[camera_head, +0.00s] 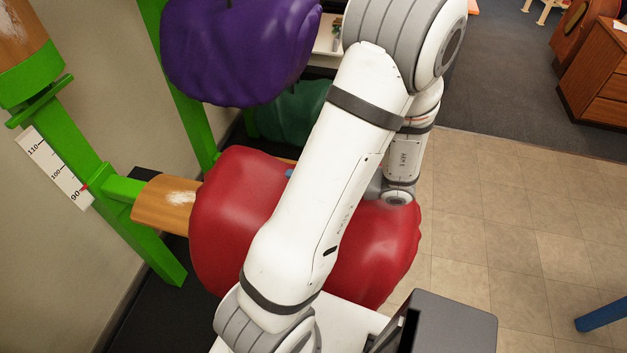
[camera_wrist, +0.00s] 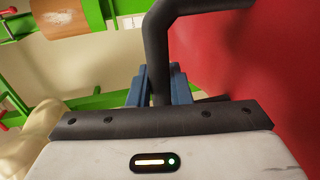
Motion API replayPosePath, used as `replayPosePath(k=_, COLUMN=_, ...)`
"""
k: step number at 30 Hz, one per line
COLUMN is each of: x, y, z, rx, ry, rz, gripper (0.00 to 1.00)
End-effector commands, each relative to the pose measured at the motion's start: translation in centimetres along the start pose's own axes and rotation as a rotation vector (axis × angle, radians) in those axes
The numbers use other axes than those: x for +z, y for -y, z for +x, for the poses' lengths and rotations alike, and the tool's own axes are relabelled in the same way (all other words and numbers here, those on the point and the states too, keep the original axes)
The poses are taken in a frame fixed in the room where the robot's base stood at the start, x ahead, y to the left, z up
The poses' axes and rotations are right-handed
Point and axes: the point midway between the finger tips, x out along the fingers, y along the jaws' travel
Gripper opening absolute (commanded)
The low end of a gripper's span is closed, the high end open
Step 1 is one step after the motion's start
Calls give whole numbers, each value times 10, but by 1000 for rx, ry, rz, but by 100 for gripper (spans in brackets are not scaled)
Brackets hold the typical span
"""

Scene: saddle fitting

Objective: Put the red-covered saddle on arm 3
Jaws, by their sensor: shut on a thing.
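The red-covered saddle (camera_head: 235,215) is in the middle of the head view, partly behind my arm. It also fills the right of the wrist view (camera_wrist: 255,50). A wooden arm (camera_head: 165,203) on a green bracket comes from the left and meets the saddle's left side. The saddle hides its far end, so I cannot tell how far it reaches in. No arm number is readable. My gripper (camera_wrist: 160,88) shows blue jaws, shut on a dark bent bar (camera_wrist: 157,50) beside the red cover. In the head view, my arm mostly hides the gripper.
A purple-covered saddle (camera_head: 235,50) hangs above the red one; a green-covered one (camera_head: 290,112) is lower behind. Another wooden arm (camera_head: 20,35) is at upper left. Green posts (camera_head: 110,195) and a scale (camera_head: 55,170) stand left. Tiled floor (camera_head: 520,220) at right is open.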

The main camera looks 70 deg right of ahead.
Motion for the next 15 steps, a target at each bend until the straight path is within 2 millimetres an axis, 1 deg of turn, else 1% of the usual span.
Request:
replayPosePath(k=3, x=0, y=-4, z=12, rx=2, ry=-2, rz=-2, gripper=0)
replayPosePath(k=15, x=1, y=-11, z=50, rx=2, ry=-1, rz=-1, gripper=0)
